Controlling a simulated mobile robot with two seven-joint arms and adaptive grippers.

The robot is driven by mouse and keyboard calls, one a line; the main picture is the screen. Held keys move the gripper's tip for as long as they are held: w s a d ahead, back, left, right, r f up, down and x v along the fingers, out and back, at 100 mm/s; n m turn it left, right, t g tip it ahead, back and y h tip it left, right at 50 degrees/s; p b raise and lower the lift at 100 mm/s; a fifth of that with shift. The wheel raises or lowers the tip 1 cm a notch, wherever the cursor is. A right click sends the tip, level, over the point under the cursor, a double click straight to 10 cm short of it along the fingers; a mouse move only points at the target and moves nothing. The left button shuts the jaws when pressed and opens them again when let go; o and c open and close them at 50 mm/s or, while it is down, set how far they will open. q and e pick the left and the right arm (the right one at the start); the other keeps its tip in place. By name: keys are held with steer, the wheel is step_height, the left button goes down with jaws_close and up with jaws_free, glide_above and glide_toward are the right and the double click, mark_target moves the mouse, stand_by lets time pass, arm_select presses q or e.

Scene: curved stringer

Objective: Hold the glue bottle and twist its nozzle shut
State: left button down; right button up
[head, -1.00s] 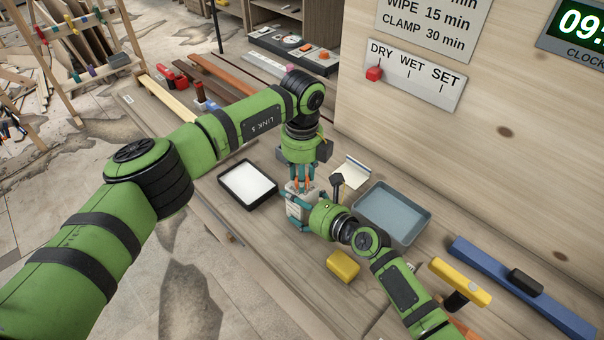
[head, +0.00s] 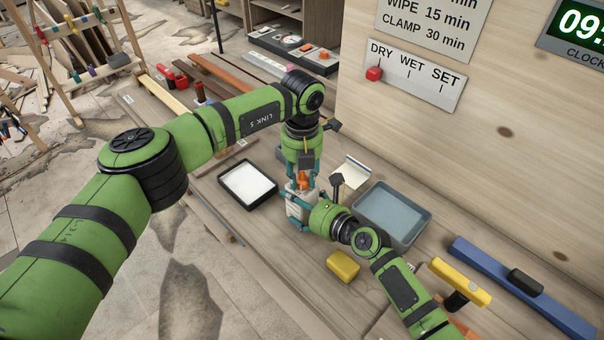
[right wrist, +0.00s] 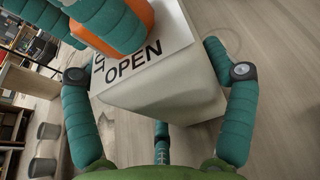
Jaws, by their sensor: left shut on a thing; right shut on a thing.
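The glue bottle (head: 294,211) stands on the workbench, a pale body with an orange nozzle (head: 303,181) on top. My right gripper (head: 303,214) is shut around the bottle's body from the right. In the right wrist view the bottle (right wrist: 165,95) sits between its teal fingers, with the word OPEN on its pale top. My left gripper (head: 304,186) comes down from above and is shut on the orange nozzle. Its teal fingers cover part of the nozzle (right wrist: 142,14) in the right wrist view.
A black tray with a white sheet (head: 265,204) lies left of the bottle, and a grey-blue tray (head: 425,228) lies right. A yellow block (head: 343,266) sits in front. A DRY/WET/SET board (head: 415,75) with a red slider is on the wall.

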arm_select(q)
steer(key=m, duration=0.3)
steer(key=shift+m, duration=0.3)
arm_select(e)
steer(key=shift+s+f, duration=0.1)
arm_select(q)
steer(key=shift+m, duration=1.7)
steer(key=c, duration=0.9)
jaws_free()
step_height(320, 180, up, 12)
steer(key=shift+s, duration=0.1)
